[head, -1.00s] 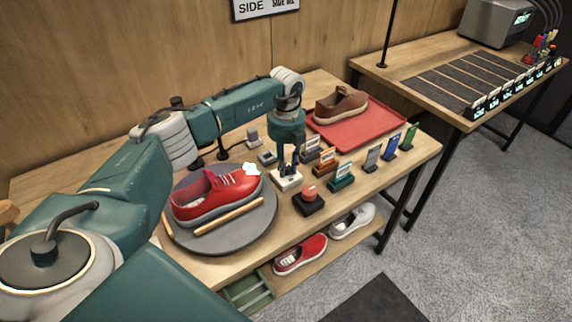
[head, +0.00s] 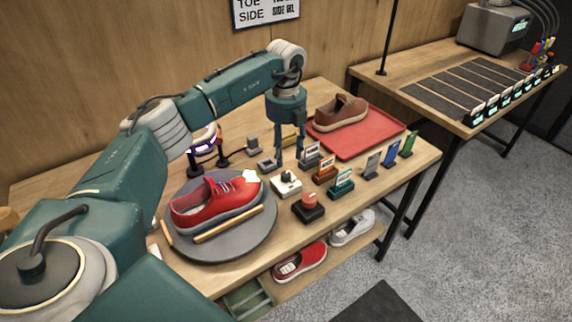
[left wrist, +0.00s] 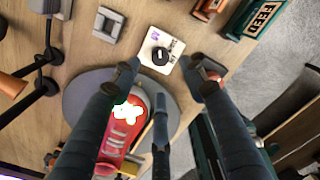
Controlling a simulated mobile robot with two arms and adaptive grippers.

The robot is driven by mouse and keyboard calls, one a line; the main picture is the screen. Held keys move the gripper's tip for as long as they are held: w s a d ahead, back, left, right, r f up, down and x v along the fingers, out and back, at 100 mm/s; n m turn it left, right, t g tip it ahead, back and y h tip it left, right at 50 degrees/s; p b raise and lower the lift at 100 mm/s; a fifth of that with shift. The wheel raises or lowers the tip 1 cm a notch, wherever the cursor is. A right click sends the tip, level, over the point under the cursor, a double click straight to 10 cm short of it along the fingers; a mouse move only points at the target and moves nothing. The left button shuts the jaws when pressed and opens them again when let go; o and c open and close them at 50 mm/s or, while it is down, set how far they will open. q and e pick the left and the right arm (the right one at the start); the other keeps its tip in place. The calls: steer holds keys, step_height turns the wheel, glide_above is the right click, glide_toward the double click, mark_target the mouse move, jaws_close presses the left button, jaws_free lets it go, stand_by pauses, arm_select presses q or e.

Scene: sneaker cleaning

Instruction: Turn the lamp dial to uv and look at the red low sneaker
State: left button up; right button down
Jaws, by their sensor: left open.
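The red low sneaker (head: 215,200) rests on a round grey turntable (head: 262,232), with a glowing white-green patch near its right end. It also shows in the left wrist view (left wrist: 115,140). The lamp dial (head: 288,177) is a dark knob on a white box. In the left wrist view the knob (left wrist: 160,56) has a white mark, and purple and dark labels are beside it; its exact setting is too small to tell. The lamp (head: 206,140) has a purplish lit ring. My left gripper (head: 290,157) is open and empty, above and behind the dial, apart from it.
A red push button (head: 309,200) stands right of the dial box. Several small labelled blocks (head: 325,170) stand close by. A brown shoe (head: 341,112) lies on a red tray (head: 378,136) behind. A wooden stick (head: 228,223) lies along the sneaker. Shoes (head: 300,262) sit on the lower shelf.

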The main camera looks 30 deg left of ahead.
arm_select(q)
step_height(320, 180, up, 4)
steer(key=shift+f, duration=0.1)
stand_by(0.6)
